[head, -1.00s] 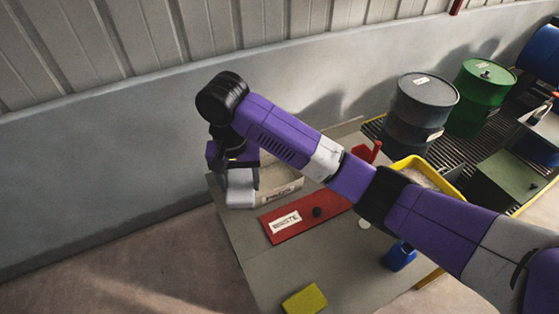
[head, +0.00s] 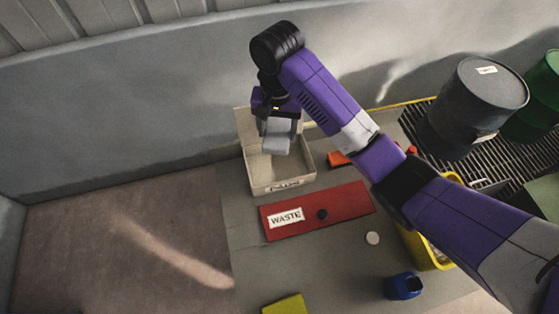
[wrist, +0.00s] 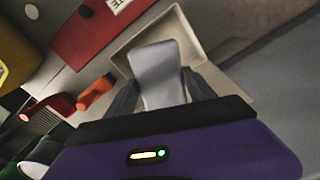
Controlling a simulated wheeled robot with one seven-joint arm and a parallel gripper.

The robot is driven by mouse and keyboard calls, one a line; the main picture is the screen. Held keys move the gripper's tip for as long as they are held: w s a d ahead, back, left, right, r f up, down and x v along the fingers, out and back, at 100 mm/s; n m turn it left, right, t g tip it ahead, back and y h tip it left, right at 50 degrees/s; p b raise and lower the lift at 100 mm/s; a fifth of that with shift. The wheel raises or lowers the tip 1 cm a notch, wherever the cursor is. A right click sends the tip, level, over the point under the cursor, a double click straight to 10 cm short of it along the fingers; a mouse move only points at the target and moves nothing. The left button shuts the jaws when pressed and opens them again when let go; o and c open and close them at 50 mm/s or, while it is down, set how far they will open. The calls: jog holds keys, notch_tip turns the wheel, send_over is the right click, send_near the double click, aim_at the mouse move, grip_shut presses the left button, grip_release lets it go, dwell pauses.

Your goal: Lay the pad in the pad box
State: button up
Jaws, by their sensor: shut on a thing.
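The pad (head: 276,138) is a light grey folded piece held in my gripper (head: 278,128), whose jaws are shut on it. In the wrist view the pad (wrist: 158,72) sits between the two dark fingers of my gripper (wrist: 162,95). The pad box (head: 284,187) is an open beige box with a label on its front. In the head view the pad appears over the box's opening; its height above the floor of the box is hard to tell. The box's rim also shows around the pad in the wrist view (wrist: 133,37).
A red lid marked WASTE (head: 335,207) lies in front of the box. An orange thing (head: 340,158) lies right of the box. A blue container (head: 403,286), a yellow pad-like block (head: 285,305) and a yellow bin (head: 440,257) stand nearby. A dark drum (head: 474,108) stands behind right.

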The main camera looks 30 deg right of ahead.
aim_at(278, 140)
jog(key=f+b, duration=0.5)
jog(key=f, duration=0.6)
jog(key=shift+s, duration=0.2)
jog(key=shift+f, duration=2.7)
jog(key=shift+f, duration=0.15)
jog(key=o, duration=1.3)
jog(key=shift+r+p, duration=1.9)
jog(key=shift+r, duration=4.3)
